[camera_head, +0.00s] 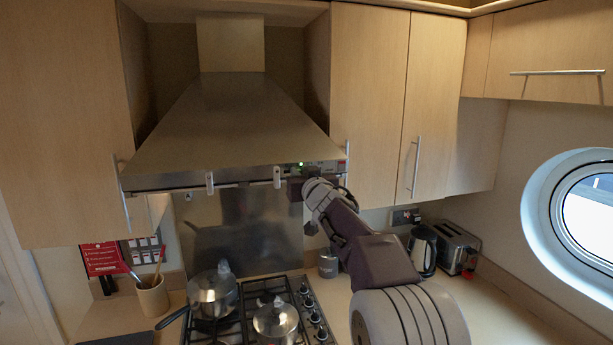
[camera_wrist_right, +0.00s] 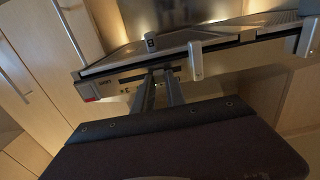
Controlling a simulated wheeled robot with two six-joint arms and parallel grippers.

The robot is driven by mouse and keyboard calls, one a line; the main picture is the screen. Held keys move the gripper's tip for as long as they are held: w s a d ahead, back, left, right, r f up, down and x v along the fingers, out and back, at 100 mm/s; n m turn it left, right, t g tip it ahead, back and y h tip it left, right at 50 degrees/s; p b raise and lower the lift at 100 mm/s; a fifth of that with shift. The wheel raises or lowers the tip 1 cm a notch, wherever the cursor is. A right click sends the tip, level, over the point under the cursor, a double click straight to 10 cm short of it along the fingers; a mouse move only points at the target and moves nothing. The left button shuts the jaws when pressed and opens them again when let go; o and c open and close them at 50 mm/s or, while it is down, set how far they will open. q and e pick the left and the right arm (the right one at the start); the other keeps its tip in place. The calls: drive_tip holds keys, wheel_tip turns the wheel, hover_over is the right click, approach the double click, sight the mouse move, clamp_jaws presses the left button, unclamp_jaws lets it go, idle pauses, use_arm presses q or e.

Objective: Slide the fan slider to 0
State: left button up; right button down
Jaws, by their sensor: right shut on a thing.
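The range hood (camera_head: 230,130) has a control strip (camera_head: 325,167) at the right of its front edge, with a small green light. The fingers are close together, shut on the fan slider's knob, which is mostly hidden between the fingertips. I cannot read the slider's setting. My left gripper is not in view.
Metal clips (camera_head: 277,177) hang along the hood's front edge, left of my right gripper. Below are a gas hob with pots (camera_head: 213,297), a kettle (camera_head: 422,250) and a toaster (camera_head: 455,247). Cupboard doors (camera_head: 368,100) flank the hood on the right.

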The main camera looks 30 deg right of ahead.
drive_tip(key=shift+w+a, duration=0.1)
drive_tip(key=shift+a, duration=0.4)
drive_tip(key=c, duration=1.5)
unclamp_jaws()
drive_tip(key=shift+d, duration=0.2)
drive_tip(key=shift+o, duration=0.7)
drive_tip(key=shift+s+d, duration=0.2)
drive_tip(key=shift+d, duration=0.4)
drive_tip(key=a+v, duration=0.1)
drive_tip(key=v, duration=0.8)
